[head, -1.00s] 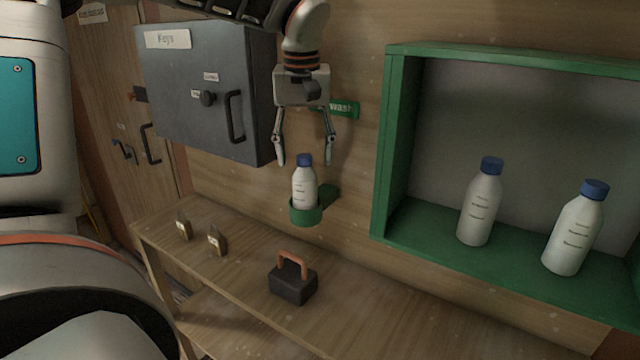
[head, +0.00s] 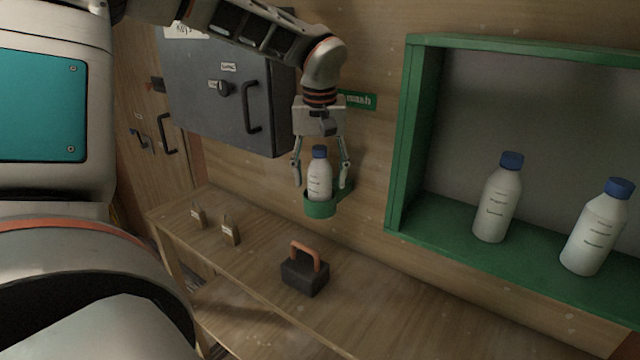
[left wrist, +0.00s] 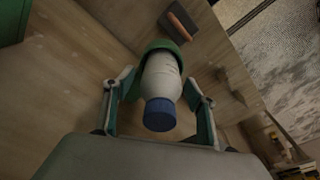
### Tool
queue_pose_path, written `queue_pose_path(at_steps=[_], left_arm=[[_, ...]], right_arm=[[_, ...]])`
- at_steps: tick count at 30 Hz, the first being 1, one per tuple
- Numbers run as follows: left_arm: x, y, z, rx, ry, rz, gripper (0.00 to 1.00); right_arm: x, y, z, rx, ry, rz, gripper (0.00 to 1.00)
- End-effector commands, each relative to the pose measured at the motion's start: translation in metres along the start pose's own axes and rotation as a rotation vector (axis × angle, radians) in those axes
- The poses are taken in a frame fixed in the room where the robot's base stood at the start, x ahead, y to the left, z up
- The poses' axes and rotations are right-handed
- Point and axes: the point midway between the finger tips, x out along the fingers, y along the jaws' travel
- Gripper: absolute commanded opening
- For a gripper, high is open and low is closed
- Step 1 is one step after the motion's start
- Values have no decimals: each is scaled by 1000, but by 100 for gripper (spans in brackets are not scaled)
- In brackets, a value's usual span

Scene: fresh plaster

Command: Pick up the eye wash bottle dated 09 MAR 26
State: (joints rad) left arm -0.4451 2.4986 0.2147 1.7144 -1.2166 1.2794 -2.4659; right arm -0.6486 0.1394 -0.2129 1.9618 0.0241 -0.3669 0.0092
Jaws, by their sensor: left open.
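A white eye wash bottle (head: 319,178) with a blue cap stands upright in a green ring holder (head: 320,208) on the wall. My left gripper (head: 321,180) is open, pointing down, with a finger on either side of this bottle. In the left wrist view the bottle (left wrist: 160,82) lies between the open fingers, with no clear grip on it. Two more white bottles with blue caps, a left one (head: 497,200) and a right one (head: 597,230), stand in the green wall box. Their label dates are too small to read. My right gripper is not in view.
A grey key cabinet (head: 228,85) hangs left of the gripper. The green box (head: 405,150) stands out from the wall at right. Below, a wooden bench (head: 350,305) carries two small padlocks (head: 230,232) and a dark block with an orange handle (head: 305,273).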

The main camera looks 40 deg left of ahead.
Motion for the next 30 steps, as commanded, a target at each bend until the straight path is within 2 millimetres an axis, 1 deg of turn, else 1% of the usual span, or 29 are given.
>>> queue_pose_path(at_steps=[1,2,3,6,15,20,23,26,30], left_arm=[[0,0,0,0,0,0,48],[0,0,0,0,0,0,41],[0,0,0,0,0,0,30],[0,0,0,0,0,0,8],[-2,0,-1,0,2,1,7],[-10,1,-2,-1,3,2,7],[-21,1,-3,0,4,2,7],[-36,1,-5,-1,5,3,7],[-66,1,-9,-2,6,3,7]], right_arm=[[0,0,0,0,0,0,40],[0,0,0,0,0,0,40],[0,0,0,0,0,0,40],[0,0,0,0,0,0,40],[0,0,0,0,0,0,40],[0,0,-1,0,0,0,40],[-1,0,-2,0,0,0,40],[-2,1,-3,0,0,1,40],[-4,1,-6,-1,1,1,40]])
